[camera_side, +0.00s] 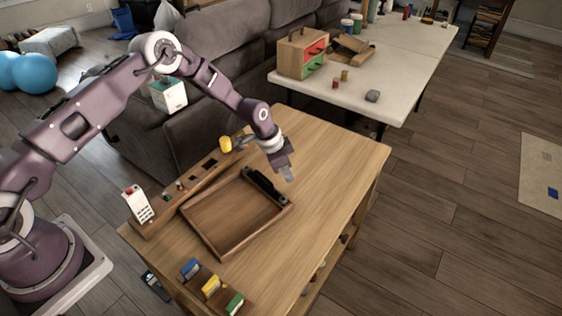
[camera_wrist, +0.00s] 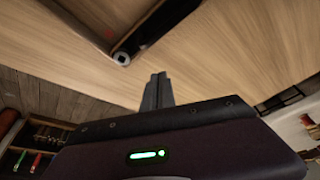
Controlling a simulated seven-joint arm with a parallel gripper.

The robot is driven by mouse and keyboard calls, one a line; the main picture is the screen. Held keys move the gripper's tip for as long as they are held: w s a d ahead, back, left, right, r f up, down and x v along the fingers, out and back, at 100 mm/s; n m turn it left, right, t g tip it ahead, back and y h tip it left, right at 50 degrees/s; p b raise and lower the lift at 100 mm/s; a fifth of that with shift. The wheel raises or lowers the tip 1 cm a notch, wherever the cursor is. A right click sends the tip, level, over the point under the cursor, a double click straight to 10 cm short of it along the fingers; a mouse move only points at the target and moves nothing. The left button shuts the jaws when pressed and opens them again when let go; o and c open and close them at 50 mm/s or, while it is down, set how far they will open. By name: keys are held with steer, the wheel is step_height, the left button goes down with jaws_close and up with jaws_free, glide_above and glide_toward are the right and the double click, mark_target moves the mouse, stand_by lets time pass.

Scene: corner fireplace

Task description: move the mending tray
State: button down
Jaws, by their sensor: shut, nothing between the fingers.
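The wooden mending tray (camera_side: 232,228) lies flat on the wooden table in the side view. It is shallow and rectangular, and it looks empty apart from a black piece (camera_side: 262,184) along its far right end. Part of its dark rim (camera_wrist: 117,45) shows at the top of the wrist view. My gripper (camera_side: 289,175) points down over the table just beyond the tray's far right end, apart from the tray. In the wrist view its fingers (camera_wrist: 157,82) are together with nothing between them. Bare table lies around the fingertips.
A wooden rack (camera_side: 190,186) with small items runs along the tray's left side. Blue, yellow and green blocks (camera_side: 211,287) sit at the table's near edge. The table's right side (camera_side: 345,165) is clear.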

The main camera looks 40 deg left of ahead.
steer(key=shift+s+a+r, duration=0.15)
steer(key=shift+s+a, duration=0.8)
steer(key=shift+s, duration=0.2)
steer(key=shift+s+a, duration=0.35)
steer(key=shift+s, duration=0.05)
steer(key=shift+s+a, duration=1)
steer(key=shift+s, duration=0.3)
steer(key=shift+w+d, duration=0.1)
